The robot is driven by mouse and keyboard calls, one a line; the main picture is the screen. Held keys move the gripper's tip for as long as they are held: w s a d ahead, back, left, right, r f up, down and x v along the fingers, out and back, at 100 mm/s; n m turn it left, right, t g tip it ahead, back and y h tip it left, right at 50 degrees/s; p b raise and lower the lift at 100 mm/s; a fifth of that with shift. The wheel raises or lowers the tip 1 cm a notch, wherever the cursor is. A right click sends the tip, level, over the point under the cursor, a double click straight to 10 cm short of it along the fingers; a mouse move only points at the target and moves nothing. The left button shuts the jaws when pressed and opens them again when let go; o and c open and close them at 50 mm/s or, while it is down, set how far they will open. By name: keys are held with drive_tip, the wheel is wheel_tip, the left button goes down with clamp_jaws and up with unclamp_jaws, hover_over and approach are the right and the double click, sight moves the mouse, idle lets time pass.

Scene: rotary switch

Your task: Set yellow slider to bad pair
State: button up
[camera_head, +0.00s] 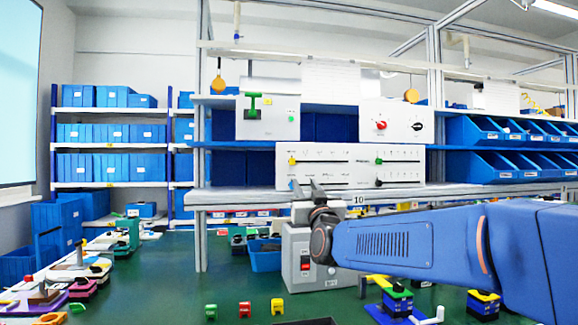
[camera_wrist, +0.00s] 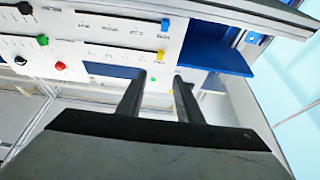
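The yellow slider (camera_head: 292,161) is at the left end of the upper left track on the white slider panel (camera_head: 335,168). In the wrist view, where the scene appears upside down, the yellow slider (camera_wrist: 161,57) is near the panel's right edge. The track labels are too small to read.
A green slider (camera_head: 379,160) and a black slider (camera_head: 379,182) are at the panel's right. Above are a box with a green lever (camera_head: 254,104) and one with a red knob (camera_head: 381,125). Blue bins (camera_head: 490,166) stand at the right. A grey switch box (camera_head: 300,262) stands below my gripper.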

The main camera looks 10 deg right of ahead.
sight(293, 162)
drive_tip(key=x, duration=1.6)
drive_tip(key=shift+w, duration=0.35)
clamp_jaws()
